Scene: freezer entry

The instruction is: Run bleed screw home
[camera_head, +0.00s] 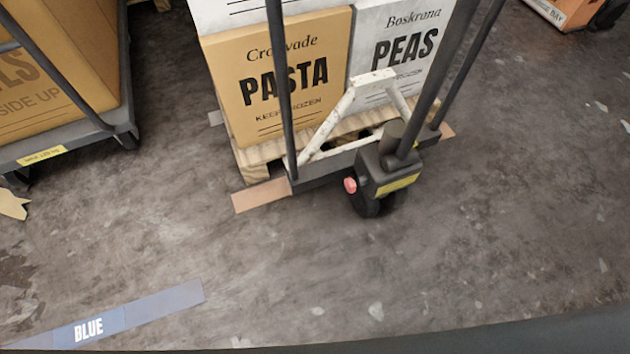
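A small pink-red knob (350,185), which looks like the bleed screw, sticks out of the left side of a dark pump housing (379,166) on a pallet jack. I cannot tell how far it is screwed in. The housing carries a yellow label and sits above a dark wheel (371,204). Neither of my grippers is in view.
The jack stands against a wooden pallet (257,158) of PASTA (270,85) and PEAS (400,50) boxes. Its dark handle bars rise above the housing. A loaded cart (85,137) stands at left. The floor in front is clear, with a BLUE strip (150,304).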

